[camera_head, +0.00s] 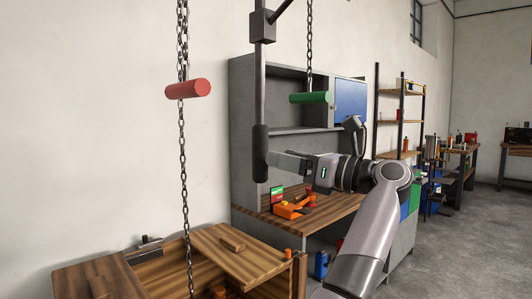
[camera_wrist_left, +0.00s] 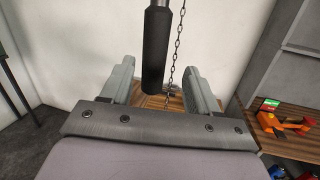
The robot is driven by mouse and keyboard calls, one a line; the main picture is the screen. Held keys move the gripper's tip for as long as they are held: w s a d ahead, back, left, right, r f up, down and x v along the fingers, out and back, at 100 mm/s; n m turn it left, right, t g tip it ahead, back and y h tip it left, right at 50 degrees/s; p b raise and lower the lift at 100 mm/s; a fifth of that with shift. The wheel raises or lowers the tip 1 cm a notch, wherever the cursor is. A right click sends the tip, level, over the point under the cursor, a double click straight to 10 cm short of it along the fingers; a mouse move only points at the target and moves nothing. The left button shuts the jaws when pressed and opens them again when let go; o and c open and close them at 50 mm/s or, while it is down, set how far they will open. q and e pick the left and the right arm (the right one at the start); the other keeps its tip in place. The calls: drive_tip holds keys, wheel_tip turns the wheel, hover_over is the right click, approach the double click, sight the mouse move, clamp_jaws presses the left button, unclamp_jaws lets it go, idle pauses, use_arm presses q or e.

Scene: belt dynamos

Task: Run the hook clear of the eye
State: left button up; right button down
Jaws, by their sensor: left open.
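A vertical dark rod with a black grip (camera_head: 260,153) hangs from a block (camera_head: 262,26) near the top of the head view. My left gripper (camera_head: 280,164) is beside the lower part of this grip. In the left wrist view the black grip (camera_wrist_left: 155,50) stands between the two spread fingers of my left gripper (camera_wrist_left: 160,75), with space on both sides. A red handle (camera_head: 188,89) and a green handle (camera_head: 309,97) hang on chains. I cannot make out a hook or an eye in either view. My right gripper is not in view.
A long chain (camera_head: 184,160) hangs at the left, over a wooden bench (camera_head: 75,282) with a tilted board. A grey cabinet bench (camera_head: 242,130) stands behind, with an orange tool (camera_head: 290,209).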

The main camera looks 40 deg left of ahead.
sight(259, 151)
use_arm(q)
drive_tip(key=shift+n+h, duration=0.5)
drive_tip(key=shift+h, duration=0.2)
drive_tip(key=a, duration=0.2)
drive_tip(key=s+a, duration=0.1)
drive_tip(key=a, duration=0.1)
drive_tip(key=a+r+p, duration=0.1)
drive_tip(key=a, duration=0.1)
drive_tip(key=shift+s+a+r, duration=0.1)
drive_tip(key=shift+s+a, duration=0.1)
drive_tip(key=shift+s, duration=0.2)
clamp_jaws()
